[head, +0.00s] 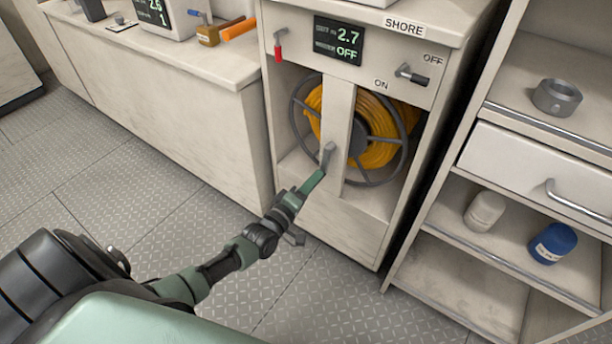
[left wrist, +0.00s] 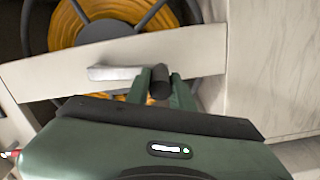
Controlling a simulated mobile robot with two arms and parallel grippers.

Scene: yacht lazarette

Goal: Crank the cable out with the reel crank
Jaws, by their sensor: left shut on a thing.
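The cable reel (head: 360,130) sits in the open front of the cabinet marked SHORE, wound with yellow-orange cable (head: 372,118). An upright post (head: 337,125) crosses in front of it. The grey reel crank (head: 327,156) is at the post's lower part. My left gripper (head: 318,174) is at the crank's end. In the left wrist view, the crank arm (left wrist: 112,73) reaches to a dark handle (left wrist: 160,82), and the gripper (left wrist: 160,92) is shut on that handle, one finger on each side. My right gripper is not in view.
Above the reel are a display (head: 338,41) reading 2.7 and OFF, a red-handled switch (head: 278,48) and an ON/OFF lever (head: 412,76). A shelf unit at the right holds a white jar (head: 484,211) and a blue jar (head: 553,243). Open floor (head: 130,170) lies at the left.

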